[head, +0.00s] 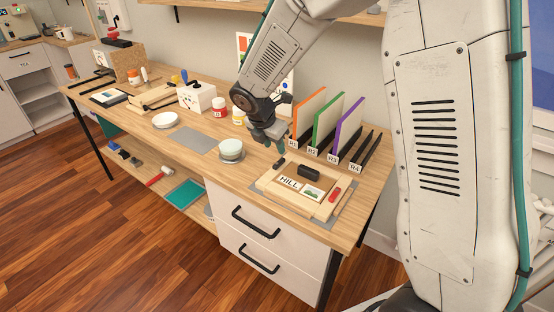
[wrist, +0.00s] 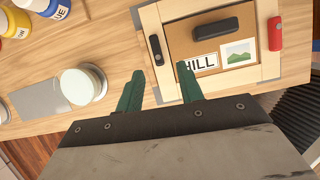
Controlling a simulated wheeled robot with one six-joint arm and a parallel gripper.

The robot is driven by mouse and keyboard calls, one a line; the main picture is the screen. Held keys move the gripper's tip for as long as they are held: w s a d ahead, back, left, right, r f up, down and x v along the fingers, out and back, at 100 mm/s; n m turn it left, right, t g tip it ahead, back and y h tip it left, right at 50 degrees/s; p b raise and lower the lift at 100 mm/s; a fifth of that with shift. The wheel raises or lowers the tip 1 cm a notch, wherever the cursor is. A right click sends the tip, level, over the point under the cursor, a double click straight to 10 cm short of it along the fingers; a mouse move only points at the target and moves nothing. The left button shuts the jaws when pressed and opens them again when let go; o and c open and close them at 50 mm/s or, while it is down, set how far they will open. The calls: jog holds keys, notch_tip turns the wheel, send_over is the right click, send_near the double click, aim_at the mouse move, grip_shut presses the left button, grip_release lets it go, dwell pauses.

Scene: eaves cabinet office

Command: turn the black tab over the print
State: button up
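The black tab (wrist: 155,50) is on the left rail of a pale wooden frame (wrist: 144,21); it lies along the rail, off the brown backing board. In the head view the black tab (head: 279,163) is at the frame's far left corner. The print (wrist: 238,53), a small green landscape, lies on the board beside a "HILL" label (wrist: 203,62). The print also shows in the head view (head: 313,192). My gripper (wrist: 159,72) is open and empty, its green fingers apart near the tab end of the frame.
A red tab (wrist: 274,33) is on the opposite rail, and a black block (wrist: 212,29) sits on the board. Upright coloured panels (head: 325,122) stand in racks behind the frame. A round pale-topped container (head: 231,150) and paint jars (head: 219,106) stand to the left.

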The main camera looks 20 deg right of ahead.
aim_at(279, 162)
jog(key=shift+n, duration=0.3)
jog(key=x, duration=0.8)
jog(key=shift+w+a+f, duration=0.2)
jog(key=shift+w+f, duration=0.05)
jog(key=shift+f, duration=0.1)
grip_shut()
